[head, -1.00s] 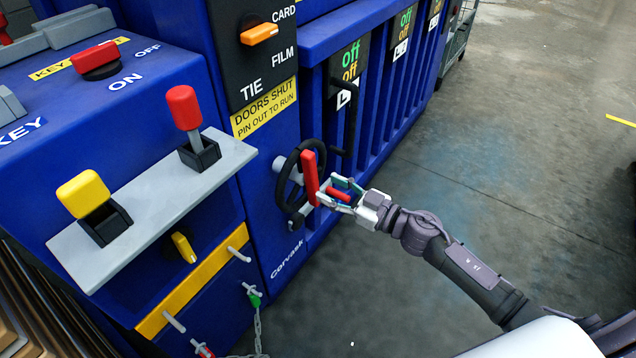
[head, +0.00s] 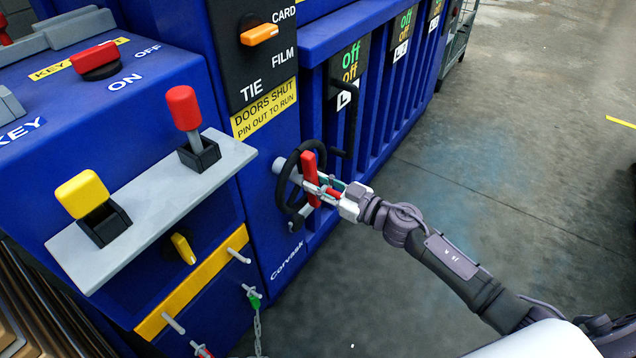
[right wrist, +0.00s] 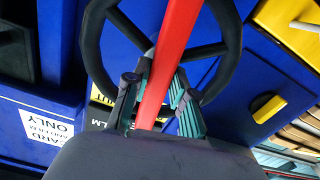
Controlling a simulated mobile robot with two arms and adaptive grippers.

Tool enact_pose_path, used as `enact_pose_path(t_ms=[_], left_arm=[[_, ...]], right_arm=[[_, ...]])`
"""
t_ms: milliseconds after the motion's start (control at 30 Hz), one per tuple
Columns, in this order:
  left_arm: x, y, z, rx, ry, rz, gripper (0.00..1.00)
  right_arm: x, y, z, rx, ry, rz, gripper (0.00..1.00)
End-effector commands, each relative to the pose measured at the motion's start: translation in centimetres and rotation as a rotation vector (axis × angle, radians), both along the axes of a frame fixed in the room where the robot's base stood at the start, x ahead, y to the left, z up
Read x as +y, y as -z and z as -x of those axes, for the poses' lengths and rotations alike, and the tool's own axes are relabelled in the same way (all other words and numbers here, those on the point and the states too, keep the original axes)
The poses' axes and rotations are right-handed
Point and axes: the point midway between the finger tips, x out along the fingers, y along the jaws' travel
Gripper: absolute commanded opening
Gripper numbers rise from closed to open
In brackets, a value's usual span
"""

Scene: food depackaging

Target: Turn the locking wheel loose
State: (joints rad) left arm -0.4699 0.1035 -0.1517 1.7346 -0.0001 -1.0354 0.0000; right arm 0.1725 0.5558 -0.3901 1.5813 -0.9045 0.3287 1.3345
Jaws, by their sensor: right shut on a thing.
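The locking wheel (head: 281,186) is a black ring on the blue machine's front, with a red bar (head: 309,163) across it. My right gripper (head: 315,190) reaches the wheel from the right, and its fingers are shut on the red bar. In the right wrist view the red bar (right wrist: 172,50) runs between the two fingers (right wrist: 157,97), with the black wheel (right wrist: 234,45) behind it. The fingers hide part of the bar. My left gripper is not in view.
A grey shelf (head: 75,248) with a red-knobbed lever (head: 184,107) and a yellow-knobbed lever (head: 83,193) juts out left of the wheel. A black crank handle (head: 351,125) stands just right of the wheel. A chain (head: 257,325) hangs below. The floor (head: 480,150) at right is clear.

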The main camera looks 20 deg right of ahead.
Motion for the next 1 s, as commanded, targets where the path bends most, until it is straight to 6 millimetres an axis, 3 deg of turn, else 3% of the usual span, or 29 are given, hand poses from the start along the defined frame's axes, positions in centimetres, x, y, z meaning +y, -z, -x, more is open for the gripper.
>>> enact_pose_path(t_ms=[533,1000], left_arm=[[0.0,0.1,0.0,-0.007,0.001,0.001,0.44],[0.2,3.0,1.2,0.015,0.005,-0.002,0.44]], right_arm=[[0.0,0.0,0.0,-0.039,0.000,0.050,0.00],[0.2,0.0,0.2,-0.271,0.000,0.347,0.00]])
